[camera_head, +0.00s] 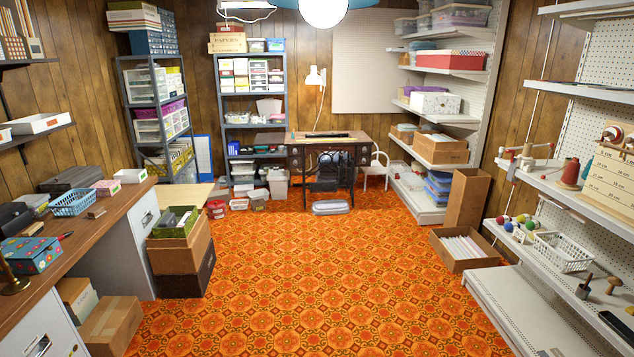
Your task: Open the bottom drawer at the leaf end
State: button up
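The treadle sewing table (327,139) stands at the far end of the room, by the back wall, with a dark wooden top on a black iron stand. A dark flat piece (268,139) shows at its left side; I cannot tell for sure that it is the leaf. Small drawer fronts show under the top at the left (297,161) and at the right (362,154). They look closed, but they are too small and dark to tell apart clearly. My gripper is not in view.
Stacked boxes (180,255) stand left; an open carton (463,264) lies right.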

aim_at(293, 161)
jog(key=i+u, duration=0.4)
jog(key=i, duration=4.05)
jog(key=i+j+z, duration=0.1)
jog(key=i, duration=1.2)
jog(key=i+j, duration=0.15)
jog(key=i, duration=1.2)
